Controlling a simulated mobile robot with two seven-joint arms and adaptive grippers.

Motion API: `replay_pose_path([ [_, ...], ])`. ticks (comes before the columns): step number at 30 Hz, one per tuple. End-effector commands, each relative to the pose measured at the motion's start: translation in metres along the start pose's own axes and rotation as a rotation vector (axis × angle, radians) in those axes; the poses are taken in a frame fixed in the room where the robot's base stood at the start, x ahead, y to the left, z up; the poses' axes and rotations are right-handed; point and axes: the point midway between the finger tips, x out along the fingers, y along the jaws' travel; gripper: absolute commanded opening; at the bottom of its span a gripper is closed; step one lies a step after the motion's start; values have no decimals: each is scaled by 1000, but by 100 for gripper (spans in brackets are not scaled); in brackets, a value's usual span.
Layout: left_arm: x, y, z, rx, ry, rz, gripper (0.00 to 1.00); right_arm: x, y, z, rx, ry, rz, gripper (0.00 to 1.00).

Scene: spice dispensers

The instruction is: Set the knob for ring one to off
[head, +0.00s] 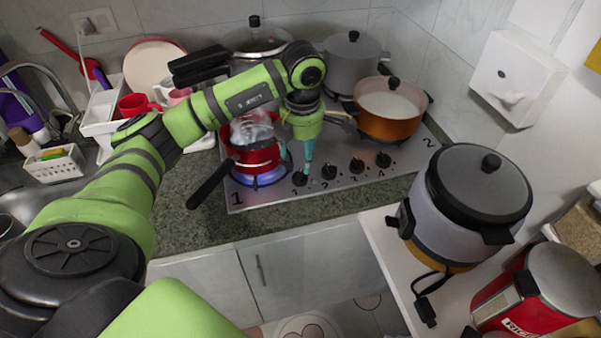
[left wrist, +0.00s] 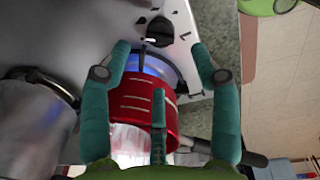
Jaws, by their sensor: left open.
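The stove's front row holds several black knobs. The leftmost knob (head: 300,179), nearest the large printed 1, is at the tips of my left gripper (head: 307,168). In the left wrist view a black knob (left wrist: 159,31) is ahead, roughly between the spread teal fingers of my left gripper (left wrist: 160,50). The fingers are open and hold nothing; contact with the knob cannot be told. Ring one is lit, with a blue flame (head: 258,180) under the red pot (head: 256,157). The red pot (left wrist: 144,105) also shows in the left wrist view. My right gripper is not in view.
The red pot's black handle (head: 210,184) sticks out over the stove's front left. An orange pot (head: 388,121) and grey pots (head: 352,66) stand behind the knobs. A rice cooker (head: 465,205) stands on the white counter at right.

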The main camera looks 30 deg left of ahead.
Motion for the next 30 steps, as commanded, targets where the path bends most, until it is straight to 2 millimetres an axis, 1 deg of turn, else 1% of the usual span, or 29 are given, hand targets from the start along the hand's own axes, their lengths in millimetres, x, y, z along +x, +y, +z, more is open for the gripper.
replay_pose_path([
  [3,4,-1,0,84,-1,6,62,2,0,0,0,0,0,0],
  [8,14,-1,0,108,2,4,62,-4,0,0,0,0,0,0],
  [15,51,-1,-1,105,3,4,62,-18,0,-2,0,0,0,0],
  [19,66,-1,0,105,2,5,62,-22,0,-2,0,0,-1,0],
  [24,75,-1,0,105,0,6,62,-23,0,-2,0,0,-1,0],
  [30,75,0,0,105,-1,7,62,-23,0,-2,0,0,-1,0],
])
